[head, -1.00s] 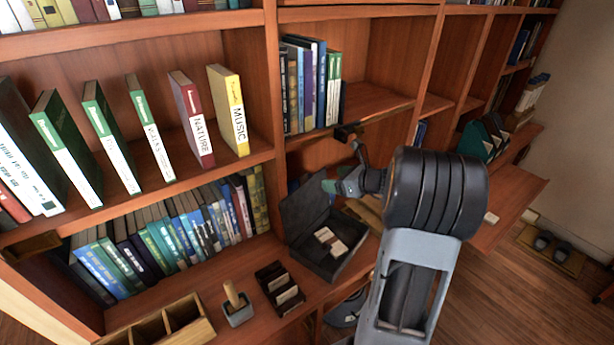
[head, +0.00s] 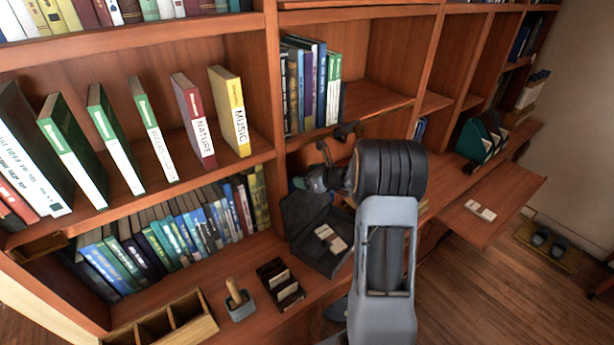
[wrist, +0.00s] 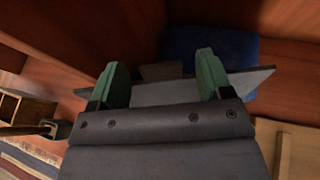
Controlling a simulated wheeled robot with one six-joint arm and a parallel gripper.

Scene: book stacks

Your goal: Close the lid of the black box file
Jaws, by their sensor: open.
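The black box file (head: 325,262) stands open on the desk-height shelf, with its lid (head: 298,212) raised at the back left. Pale cards (head: 331,239) lie inside it. My gripper (head: 312,172) is open and empty, above and behind the raised lid's top edge. In the wrist view, the two green fingers of my gripper (wrist: 165,80) are spread apart. A flat grey panel, which looks like the lid (wrist: 165,92), spans behind and between them. I cannot tell whether the fingers touch it. My arm hides part of the box's right side.
A dark card tray (head: 280,285), a stamp in a grey holder (head: 240,305) and a wooden divided tray (head: 165,325) stand left of the box. A shelf board (head: 375,115) with upright books is just above my gripper. A blue item (wrist: 235,60) lies beyond the fingers.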

